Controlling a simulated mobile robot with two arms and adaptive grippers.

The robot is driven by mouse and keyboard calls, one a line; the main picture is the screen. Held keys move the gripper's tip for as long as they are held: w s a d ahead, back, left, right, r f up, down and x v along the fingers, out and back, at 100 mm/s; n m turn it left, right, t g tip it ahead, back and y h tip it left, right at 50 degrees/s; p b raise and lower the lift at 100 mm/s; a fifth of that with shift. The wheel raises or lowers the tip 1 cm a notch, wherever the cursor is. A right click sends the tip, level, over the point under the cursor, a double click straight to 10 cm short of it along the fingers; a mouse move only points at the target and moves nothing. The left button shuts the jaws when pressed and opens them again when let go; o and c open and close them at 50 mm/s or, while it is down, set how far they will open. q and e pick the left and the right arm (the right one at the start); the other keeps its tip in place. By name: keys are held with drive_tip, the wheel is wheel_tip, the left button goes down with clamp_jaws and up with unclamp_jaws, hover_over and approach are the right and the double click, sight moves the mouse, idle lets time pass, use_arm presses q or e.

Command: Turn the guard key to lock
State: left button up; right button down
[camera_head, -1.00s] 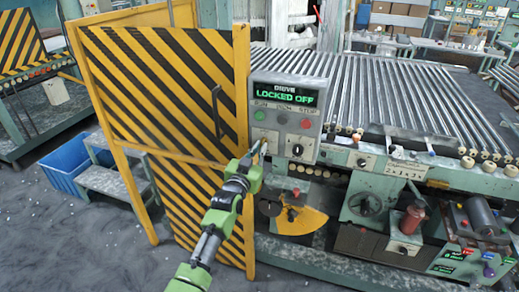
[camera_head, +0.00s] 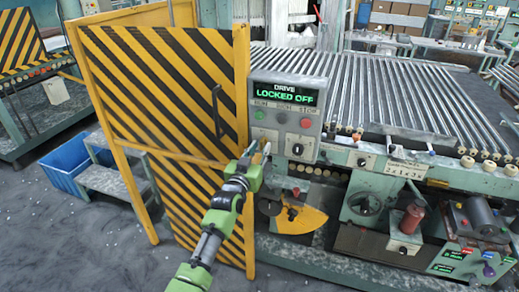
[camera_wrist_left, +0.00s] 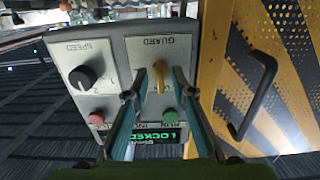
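The drive control box (camera_head: 325,88) hangs beside the striped guard panel, and its screen (camera_head: 284,96) reads "LOCKED OFF" in green. The brass-yellow guard key (camera_wrist_left: 160,80) sits under the "GUARD" label in the left wrist view, which shows the box upside down. My left gripper (camera_head: 260,149) is in front of the box's lower left. In the left wrist view its two fingers (camera_wrist_left: 160,72) are apart, one on each side of the key, with gaps visible between them and the key. In the head view the fingers hide the key. My right gripper is not in view.
The yellow-black guard panel (camera_head: 190,85) with its dark handle (camera_head: 217,110) stands just left of the box. A black speed knob (camera_wrist_left: 82,77) is beside the key. The roller conveyor (camera_head: 380,85) runs behind and right of the box.

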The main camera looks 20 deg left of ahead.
use_arm(q)
drive_tip(key=s, duration=1.2)
drive_tip(key=shift+a, duration=0.2)
